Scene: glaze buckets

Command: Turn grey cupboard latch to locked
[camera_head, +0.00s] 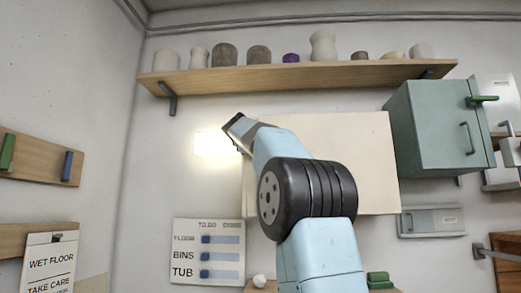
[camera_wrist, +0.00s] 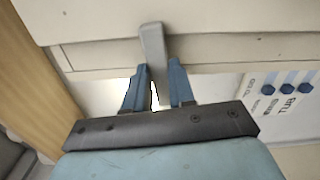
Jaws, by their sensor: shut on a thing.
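The grey latch (camera_wrist: 152,40) is a flat lever on the edge of a cream cupboard (camera_wrist: 90,15) in the wrist view. It crosses the cupboard's edge and its lower end reaches down between the two blue fingers of my gripper (camera_wrist: 159,66). My gripper is shut on the latch. In the head view the cream cupboard (camera_head: 365,155) hangs on the wall, partly behind my arm. My gripper (camera_head: 236,122) is at its upper left there, and the latch is hidden.
A wooden shelf (camera_head: 300,80) with several pots runs above. A teal cabinet (camera_head: 428,125) with a green latch (camera_head: 481,99) hangs at the right. A bright light patch (camera_head: 213,145) is left of my gripper. A to-do board (camera_head: 209,252) hangs below; it also shows in the wrist view (camera_wrist: 285,105).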

